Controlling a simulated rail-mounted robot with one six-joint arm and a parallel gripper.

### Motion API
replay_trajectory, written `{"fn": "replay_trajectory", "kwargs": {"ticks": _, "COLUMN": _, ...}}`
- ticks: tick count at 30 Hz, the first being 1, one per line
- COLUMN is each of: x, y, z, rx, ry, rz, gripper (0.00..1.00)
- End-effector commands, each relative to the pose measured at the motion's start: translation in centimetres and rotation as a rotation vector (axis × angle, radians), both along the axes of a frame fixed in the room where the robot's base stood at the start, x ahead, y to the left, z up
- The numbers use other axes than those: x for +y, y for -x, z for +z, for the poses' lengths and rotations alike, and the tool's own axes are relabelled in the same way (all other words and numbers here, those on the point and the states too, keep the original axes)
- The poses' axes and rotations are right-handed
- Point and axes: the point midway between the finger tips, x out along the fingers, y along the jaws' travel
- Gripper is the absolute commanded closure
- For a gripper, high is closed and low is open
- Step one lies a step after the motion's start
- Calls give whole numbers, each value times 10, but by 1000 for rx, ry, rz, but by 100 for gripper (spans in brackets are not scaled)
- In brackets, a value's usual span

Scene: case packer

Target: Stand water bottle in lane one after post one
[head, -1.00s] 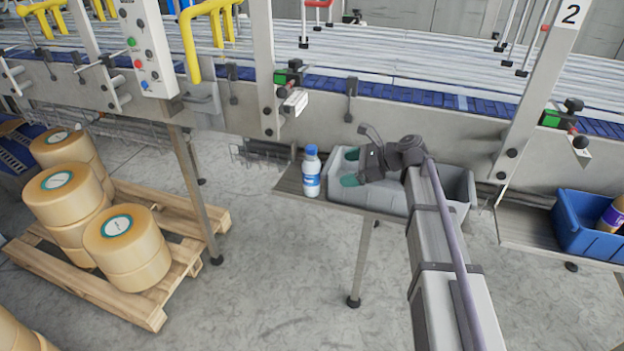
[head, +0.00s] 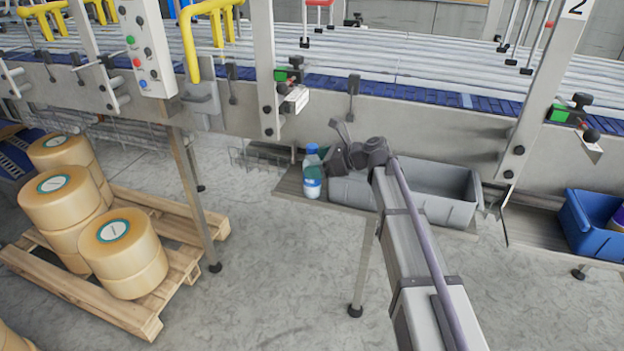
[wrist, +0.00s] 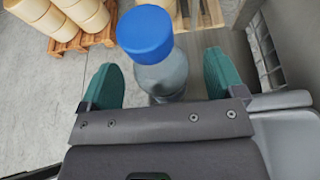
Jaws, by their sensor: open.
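The water bottle (head: 312,188), clear with a blue cap and a blue-and-white label, stands upright on a small shelf (head: 290,186) left of a grey bin. My gripper (head: 320,172) is at the bottle, just in front of its upper body. In the wrist view the bottle (wrist: 146,38) lies between the two green fingers of my open gripper (wrist: 160,80), with a gap on each side. The conveyor lanes (head: 420,72) run behind the shelf. A post (head: 540,90) at the right bears a "2"; no number shows on the post (head: 265,70) left of it.
The grey bin (head: 455,212) is right of the bottle, partly under my arm. A blue bin (head: 572,228) is further right. A grey conveyor side wall (head: 420,135) stands behind the shelf. A pallet (head: 140,312) with tape rolls is at left.

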Motion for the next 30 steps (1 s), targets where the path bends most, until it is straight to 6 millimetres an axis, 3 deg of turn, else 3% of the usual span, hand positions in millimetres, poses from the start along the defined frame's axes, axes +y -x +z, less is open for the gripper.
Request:
{"fn": "replay_trajectory", "kwargs": {"ticks": 7, "x": 6, "y": -2, "z": -2, "rx": 0, "ry": 0, "rz": -1, "gripper": 12}}
{"fn": "replay_trajectory", "kwargs": {"ticks": 27, "x": 6, "y": -2, "z": -2, "rx": -1, "ry": 0, "rz": -1, "gripper": 76}}
{"fn": "replay_trajectory", "kwargs": {"ticks": 30, "x": 6, "y": -2, "z": -2, "rx": -1, "ry": 0, "rz": -1, "gripper": 79}}
